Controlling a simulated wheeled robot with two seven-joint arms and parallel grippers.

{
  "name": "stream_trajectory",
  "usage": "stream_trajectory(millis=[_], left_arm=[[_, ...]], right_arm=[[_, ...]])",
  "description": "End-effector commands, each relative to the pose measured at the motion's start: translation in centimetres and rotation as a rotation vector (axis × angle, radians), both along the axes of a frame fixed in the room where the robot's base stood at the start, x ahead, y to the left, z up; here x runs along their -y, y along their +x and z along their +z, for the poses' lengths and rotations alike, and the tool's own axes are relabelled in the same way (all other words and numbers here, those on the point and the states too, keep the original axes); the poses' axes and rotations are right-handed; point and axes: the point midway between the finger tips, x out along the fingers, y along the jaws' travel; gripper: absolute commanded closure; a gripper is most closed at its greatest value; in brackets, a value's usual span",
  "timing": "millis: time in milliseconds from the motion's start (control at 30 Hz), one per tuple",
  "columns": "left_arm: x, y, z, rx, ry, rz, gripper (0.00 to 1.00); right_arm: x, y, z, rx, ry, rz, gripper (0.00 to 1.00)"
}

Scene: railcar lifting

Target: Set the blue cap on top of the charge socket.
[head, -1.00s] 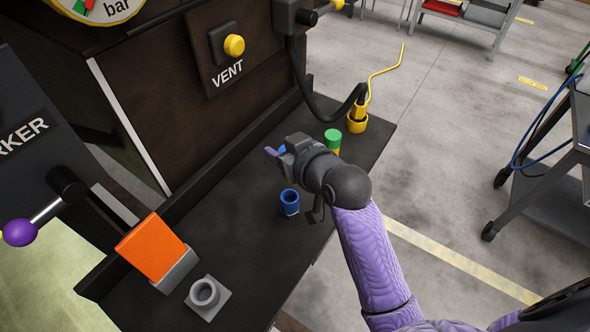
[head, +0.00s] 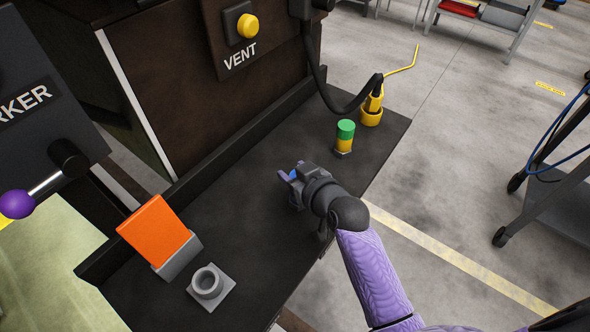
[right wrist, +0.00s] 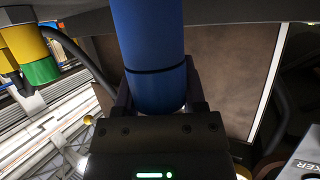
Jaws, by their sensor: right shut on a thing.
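My right gripper (head: 289,177) is over the dark bench, shut on the blue cap (head: 295,174). In the head view only a sliver of blue shows between the fingers. In the right wrist view the cap (right wrist: 157,92) sits between the fingers. A longer blue cylinder (right wrist: 149,32), apparently the charge socket, is in line with it, with a dark seam between. The two look end to end; I cannot tell whether they fully touch. In the head view the arm and gripper hide that socket. My left gripper is not in view.
A green-topped yellow post (head: 345,136) and a yellow plug (head: 372,108) with its hose stand farther back. An orange block (head: 156,231) in a grey holder and a grey open socket (head: 208,284) are at front left. The VENT panel (head: 236,40) rises behind.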

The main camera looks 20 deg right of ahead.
Motion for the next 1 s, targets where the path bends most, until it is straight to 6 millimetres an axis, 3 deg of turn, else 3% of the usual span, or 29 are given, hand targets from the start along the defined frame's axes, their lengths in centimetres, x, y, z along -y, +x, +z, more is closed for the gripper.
stream_trajectory(millis=[33,67,200,467,600,1000], left_arm=[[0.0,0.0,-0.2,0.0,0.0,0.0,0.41],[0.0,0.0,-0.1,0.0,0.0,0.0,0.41],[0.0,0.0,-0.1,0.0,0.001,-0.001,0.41],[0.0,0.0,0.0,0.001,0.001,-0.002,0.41],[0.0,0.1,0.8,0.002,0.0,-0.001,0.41],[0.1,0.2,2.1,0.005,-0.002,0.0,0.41]], right_arm=[[0.0,0.0,-0.2,-0.001,0.0,0.0,1.0],[0.0,0.0,-0.2,0.0,0.0,0.0,0.43],[0.0,0.0,-0.1,0.0,0.0,0.0,0.13],[0.0,0.0,-0.1,0.0,0.0,0.0,0.12],[0.0,0.0,1.3,0.001,0.002,-0.001,0.12],[2.5,-8.9,4.6,-0.002,-0.003,0.001,0.12]])
